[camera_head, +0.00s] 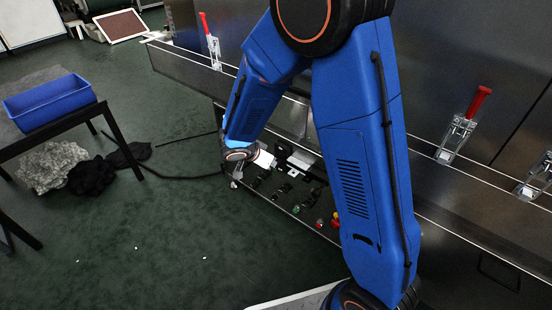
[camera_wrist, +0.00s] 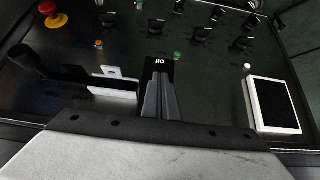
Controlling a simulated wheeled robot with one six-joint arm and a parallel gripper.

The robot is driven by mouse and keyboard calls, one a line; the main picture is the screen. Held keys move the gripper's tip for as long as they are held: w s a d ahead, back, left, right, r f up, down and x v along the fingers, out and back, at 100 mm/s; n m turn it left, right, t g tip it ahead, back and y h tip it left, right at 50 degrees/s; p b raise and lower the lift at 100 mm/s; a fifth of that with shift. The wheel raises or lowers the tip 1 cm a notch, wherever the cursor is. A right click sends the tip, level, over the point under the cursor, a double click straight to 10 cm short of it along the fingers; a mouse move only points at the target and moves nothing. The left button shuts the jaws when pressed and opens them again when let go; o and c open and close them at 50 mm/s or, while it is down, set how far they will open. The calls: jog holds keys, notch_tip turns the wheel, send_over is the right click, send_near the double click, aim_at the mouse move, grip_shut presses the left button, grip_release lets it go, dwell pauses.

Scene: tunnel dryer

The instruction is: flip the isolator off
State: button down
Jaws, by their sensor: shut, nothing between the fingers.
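In the wrist view my gripper (camera_wrist: 159,82) is shut and empty, its dark fingers together in front of the control panel (camera_wrist: 215,85). Just beyond the fingertips is a black plate marked I/O (camera_wrist: 157,60), which looks like the isolator. The fingers cover its lower part, so I cannot tell its handle position or whether they touch it. In the head view my gripper's white body (camera_head: 264,159) is at the panel's upper left. The fingertips and isolator are not clear there.
The panel carries a red emergency button (camera_wrist: 52,14), several black switches (camera_wrist: 200,33), a green button (camera_wrist: 177,56) and a white-framed screen (camera_wrist: 272,104). A white bracket (camera_wrist: 119,72) stands left of my fingers. Red-handled clamps (camera_head: 461,128) line the dryer.

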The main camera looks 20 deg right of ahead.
jog(key=shift+d, duration=0.1)
dwell(0.3)
jog(key=shift+w+d+r, duration=0.35)
jog(key=shift+w+d, duration=0.05)
jog(key=shift+d, duration=0.05)
jog(key=v, duration=1.7)
jog(key=shift+r, duration=0.25)
